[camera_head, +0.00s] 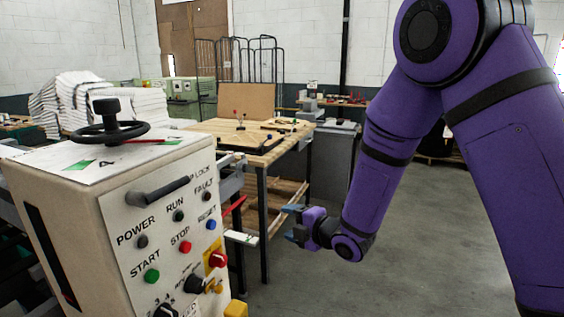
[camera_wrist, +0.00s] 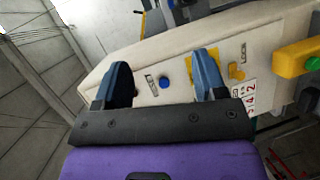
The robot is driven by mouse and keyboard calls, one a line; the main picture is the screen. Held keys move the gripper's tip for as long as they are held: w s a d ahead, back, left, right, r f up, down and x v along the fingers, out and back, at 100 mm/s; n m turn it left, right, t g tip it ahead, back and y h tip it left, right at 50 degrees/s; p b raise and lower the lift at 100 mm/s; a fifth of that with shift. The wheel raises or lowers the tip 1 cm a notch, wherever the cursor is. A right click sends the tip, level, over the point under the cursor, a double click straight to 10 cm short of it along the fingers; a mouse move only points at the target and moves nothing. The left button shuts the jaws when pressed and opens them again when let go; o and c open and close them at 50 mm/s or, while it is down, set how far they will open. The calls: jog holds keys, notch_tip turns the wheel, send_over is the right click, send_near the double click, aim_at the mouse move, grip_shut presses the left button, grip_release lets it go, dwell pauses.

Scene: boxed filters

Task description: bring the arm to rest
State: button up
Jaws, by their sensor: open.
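My purple arm (camera_head: 388,160) reaches down from the upper right of the head view, bent at the elbow. My gripper (camera_head: 292,222) is at its lower end, to the right of the machine cabinet and in front of the wooden workbench. In the wrist view my gripper (camera_wrist: 165,80) shows two blue fingers spread apart with nothing between them. Beyond the fingers is a pale machine panel with a blue button (camera_wrist: 165,82) and a yellow switch (camera_wrist: 236,72). I cannot tell how far the fingertips are from that panel.
A cream machine cabinet (camera_head: 90,212) with buttons, a lever handle (camera_head: 158,190) and a black handwheel (camera_head: 108,128) stands at the left. A wooden workbench (camera_head: 225,130) stands behind my gripper. Grey floor (camera_head: 400,270) is clear below and right of the arm.

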jog(key=s+d+r+m+h, duration=0.3)
jog(key=d+r+m+h, duration=0.2)
jog(key=d+r+m, duration=0.4)
jog(key=s+d+r+m+h, duration=0.45)
jog(key=d+r, duration=0.25)
jog(key=d, duration=0.4)
jog(key=s+d+r+m+g, duration=0.1)
jog(key=s+m, duration=0.3)
jog(key=s, duration=0.4)
jog(key=s+d+r+m+g+h, duration=0.1)
jog(key=s+d+m, duration=0.3)
jog(key=s, duration=0.4)
jog(key=s+d+r+m+g+h, duration=0.1)
jog(key=s+d+r+m+g, duration=0.1)
jog(key=s, duration=0.7)
jog(key=d+m+g, duration=0.1)
jog(key=m, duration=0.1)
jog(key=shift+r+m, duration=0.35)
